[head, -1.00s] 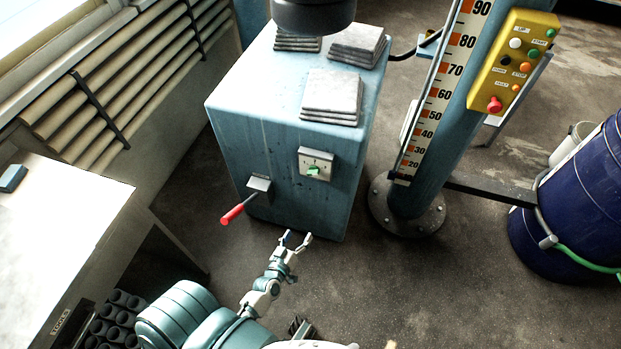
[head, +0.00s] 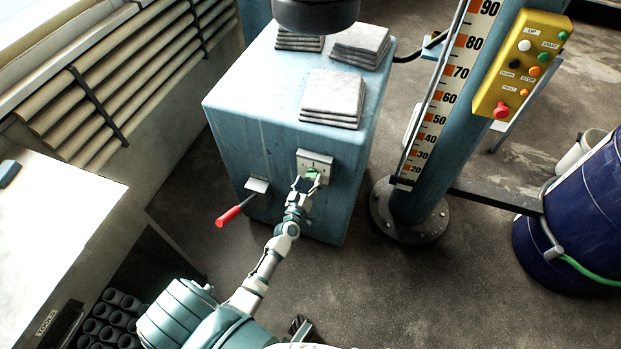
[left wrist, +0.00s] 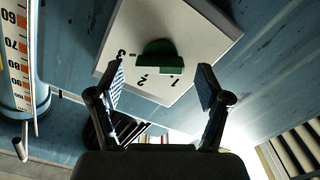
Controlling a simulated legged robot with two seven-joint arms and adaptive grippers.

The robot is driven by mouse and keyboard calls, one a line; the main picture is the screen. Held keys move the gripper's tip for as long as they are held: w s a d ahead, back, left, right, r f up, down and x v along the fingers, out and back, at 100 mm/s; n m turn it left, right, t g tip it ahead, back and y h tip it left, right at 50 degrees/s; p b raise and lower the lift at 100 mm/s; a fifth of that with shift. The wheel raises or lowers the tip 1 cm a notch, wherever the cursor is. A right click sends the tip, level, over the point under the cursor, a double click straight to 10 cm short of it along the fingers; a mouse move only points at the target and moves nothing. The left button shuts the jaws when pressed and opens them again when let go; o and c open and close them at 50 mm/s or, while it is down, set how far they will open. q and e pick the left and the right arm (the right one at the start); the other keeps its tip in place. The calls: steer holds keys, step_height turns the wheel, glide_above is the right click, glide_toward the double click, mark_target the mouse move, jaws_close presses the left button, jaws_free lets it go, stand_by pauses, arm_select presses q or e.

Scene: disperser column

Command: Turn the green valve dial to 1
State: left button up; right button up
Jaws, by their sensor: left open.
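The green valve dial (head: 312,173) sits on a pale square plate (head: 316,160) on the front of the blue cabinet. In the left wrist view the dial (left wrist: 158,55) shows close up, with the numbers 3, 2 and 1 printed on the plate (left wrist: 195,35). I cannot tell for sure which number the dial points to. My left gripper (head: 306,184) is open just in front of the plate. In the left wrist view its two fingers (left wrist: 162,90) stand apart on either side below the dial, with nothing between them.
A red-handled lever (head: 234,212) juts out left of the dial. Stacked grey slabs (head: 332,98) lie on the cabinet (head: 240,120). A scaled column with a yellow button box (head: 520,62) stands to the right, near a blue drum (head: 575,220). A bench stands at left.

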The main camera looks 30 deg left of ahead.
arm_select(q)
steer(key=shift+w+a, duration=0.2)
steer(key=shift+w, duration=0.5)
arm_select(e)
steer(key=shift+r, duration=0.35)
arm_select(q)
steer(key=c, duration=1.2)
steer(key=shift+o, duration=0.2)
